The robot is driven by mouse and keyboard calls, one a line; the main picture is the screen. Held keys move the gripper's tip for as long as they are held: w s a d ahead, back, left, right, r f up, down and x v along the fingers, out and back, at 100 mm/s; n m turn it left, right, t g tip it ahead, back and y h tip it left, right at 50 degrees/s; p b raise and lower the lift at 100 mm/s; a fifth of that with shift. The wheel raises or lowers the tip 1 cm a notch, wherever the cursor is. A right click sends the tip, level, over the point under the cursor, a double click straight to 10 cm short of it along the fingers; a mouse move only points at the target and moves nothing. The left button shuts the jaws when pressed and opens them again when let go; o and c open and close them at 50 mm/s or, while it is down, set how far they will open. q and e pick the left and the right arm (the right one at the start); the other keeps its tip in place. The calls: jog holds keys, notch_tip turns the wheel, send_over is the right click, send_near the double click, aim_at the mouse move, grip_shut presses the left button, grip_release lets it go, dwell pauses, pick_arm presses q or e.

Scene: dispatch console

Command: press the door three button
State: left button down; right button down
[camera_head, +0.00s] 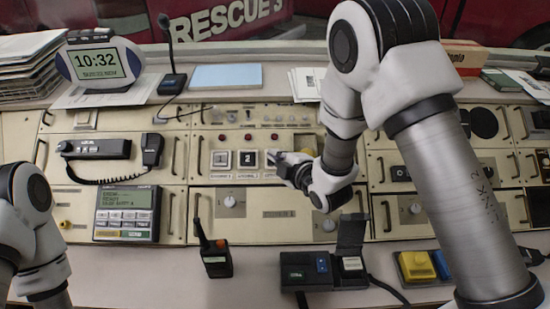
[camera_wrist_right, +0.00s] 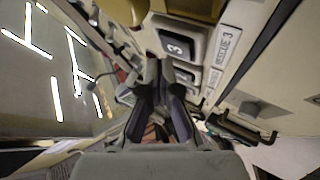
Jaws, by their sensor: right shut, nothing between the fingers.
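The button marked 1 (camera_head: 221,159) and the button marked 2 (camera_head: 247,158) show just left of the gripper. My right gripper is shut and empty, its fingertips (camera_wrist_right: 163,72) close to the button panel. I cannot tell whether they touch it. My left gripper is out of view.
A walkie-talkie (camera_head: 216,259) and a small box with a raised lid (camera_head: 318,268) stand on the front ledge. A gooseneck microphone (camera_head: 172,82) rises behind the panel.

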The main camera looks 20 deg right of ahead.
jog(key=shift+f, duration=0.15)
dwell(0.5)
jog(key=shift+w+f+b, duration=0.25)
jog(key=shift+b, duration=0.1)
jog(key=shift+w+d+f+b, duration=0.1)
jog(key=shift+w+f+b, duration=0.1)
jog(key=shift+f+b, duration=0.25)
dwell(0.6)
dwell(0.4)
jog(key=shift+s+r+p, duration=0.45)
jog(key=shift+r+p, duration=0.05)
jog(key=shift+r, duration=0.3)
jog(key=shift+r, duration=0.2)
jog(key=s+r+p, duration=0.1)
jog(key=r, duration=0.1)
jog(key=s+a+r+p, duration=0.1)
jog(key=shift+s+r+p, duration=0.3)
jog(key=shift+r, duration=0.1)
